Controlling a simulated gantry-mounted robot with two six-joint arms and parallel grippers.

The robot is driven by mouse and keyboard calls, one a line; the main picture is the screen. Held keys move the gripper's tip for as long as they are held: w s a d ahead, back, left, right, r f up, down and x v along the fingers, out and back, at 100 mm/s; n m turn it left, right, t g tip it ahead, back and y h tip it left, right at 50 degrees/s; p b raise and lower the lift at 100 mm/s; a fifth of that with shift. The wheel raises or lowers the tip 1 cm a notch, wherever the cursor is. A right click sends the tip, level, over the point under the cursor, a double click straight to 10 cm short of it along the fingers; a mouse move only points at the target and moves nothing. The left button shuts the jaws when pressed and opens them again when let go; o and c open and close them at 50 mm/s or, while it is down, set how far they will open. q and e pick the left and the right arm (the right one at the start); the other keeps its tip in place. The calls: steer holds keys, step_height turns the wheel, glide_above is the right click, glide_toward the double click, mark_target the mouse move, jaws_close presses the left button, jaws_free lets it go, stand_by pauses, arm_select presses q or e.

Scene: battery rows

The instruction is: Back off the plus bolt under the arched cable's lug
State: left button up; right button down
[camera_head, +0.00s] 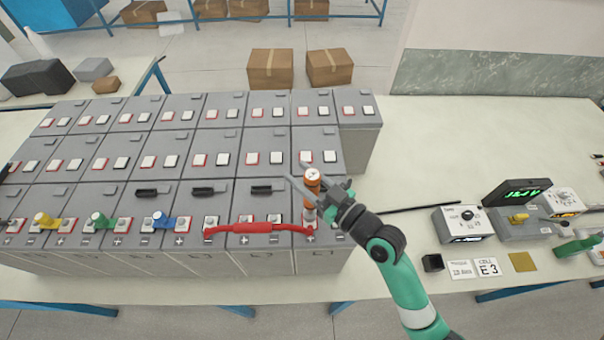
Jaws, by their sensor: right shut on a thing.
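A red cable (258,228) arches along the front row of grey batteries. Its right lug sits at a terminal marked plus on the rightmost front battery (318,258); its left end sits two batteries to the left. My right gripper (303,178), on a green arm from the lower right, is shut on an upright orange-handled tool (312,184). The tool's lower end stands over the cable's right lug. The bolt there is hidden by the tool, and I cannot tell whether they touch. My left gripper is out of view.
Yellow (45,219), green (103,219) and blue (163,219) connectors sit on front batteries to the left. Meters (463,222), a green-lit display (516,191), a black rod (425,208) and cards (488,267) lie on the bench at right. The bench behind them is clear.

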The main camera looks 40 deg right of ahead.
steer(key=shift+f+b, duration=0.65)
steer(key=shift+b, duration=0.05)
stand_by(0.5)
